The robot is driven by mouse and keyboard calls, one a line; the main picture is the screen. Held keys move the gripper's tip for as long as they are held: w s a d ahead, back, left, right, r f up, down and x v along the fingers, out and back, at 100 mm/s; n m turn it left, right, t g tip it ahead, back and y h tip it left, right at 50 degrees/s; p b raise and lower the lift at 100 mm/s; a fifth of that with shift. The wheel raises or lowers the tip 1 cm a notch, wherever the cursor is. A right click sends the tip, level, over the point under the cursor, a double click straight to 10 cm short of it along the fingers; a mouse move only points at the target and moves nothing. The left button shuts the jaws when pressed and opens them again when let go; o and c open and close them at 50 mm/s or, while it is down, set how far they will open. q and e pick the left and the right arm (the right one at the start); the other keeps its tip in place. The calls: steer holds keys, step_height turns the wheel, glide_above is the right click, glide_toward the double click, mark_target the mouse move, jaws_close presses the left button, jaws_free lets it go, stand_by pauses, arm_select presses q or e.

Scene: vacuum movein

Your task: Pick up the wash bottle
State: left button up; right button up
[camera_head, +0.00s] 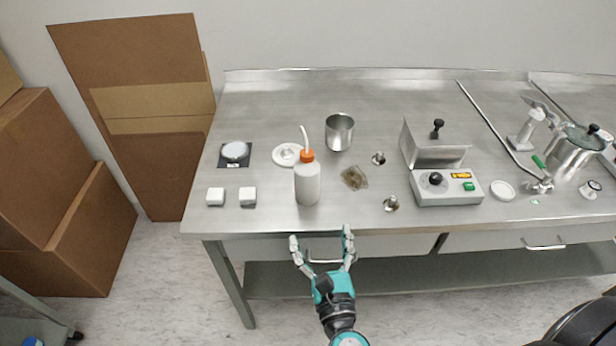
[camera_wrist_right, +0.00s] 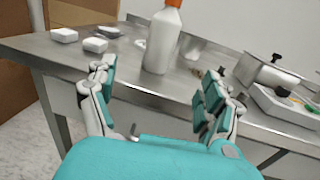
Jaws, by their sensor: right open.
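The wash bottle (camera_head: 307,184) is white with an orange cap and a bent white spout. It stands upright near the front edge of the steel table (camera_head: 260,218). My right gripper (camera_head: 321,240) is open and empty in front of the table edge, apart from the bottle and pointing toward it. In the right wrist view the bottle (camera_wrist_right: 161,42) shows beyond and between the open fingers (camera_wrist_right: 160,95), its cap cut off by the top edge. My left gripper is not in view.
Two small white blocks (camera_head: 216,197) and a dark pad with a white disc (camera_head: 235,152) lie left of the bottle. A white round lid (camera_head: 288,155) and a metal cup (camera_head: 339,132) are behind it. A grey control box (camera_head: 446,188) stands right. Cardboard boxes (camera_head: 60,160) are far left.

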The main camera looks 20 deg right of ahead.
mark_target(308, 190)
steer(key=w+p, duration=0.1)
steer(key=w, duration=0.2)
steer(key=w+d+p, duration=0.1)
steer(key=w, duration=0.3)
steer(key=w+p, duration=0.1)
steer(key=w, duration=0.3)
steer(key=shift+w+d+r, duration=0.1)
steer(key=shift+d+r, duration=0.05)
steer(key=shift+d, duration=0.05)
steer(key=shift+w+d+p, duration=0.15)
steer(key=shift+w+d, duration=0.05)
steer(key=shift+w, duration=0.75)
steer(key=shift+w+d+p, duration=0.1)
steer(key=shift+w+d, duration=0.1)
steer(key=shift+w, duration=0.8)
steer(key=shift+w+d+p, duration=0.15)
steer(key=shift+w+d, duration=0.05)
steer(key=shift+w, duration=0.75)
steer(key=shift+s, duration=0.1)
steer(key=shift+c, duration=0.3)
steer(key=c, duration=0.8)
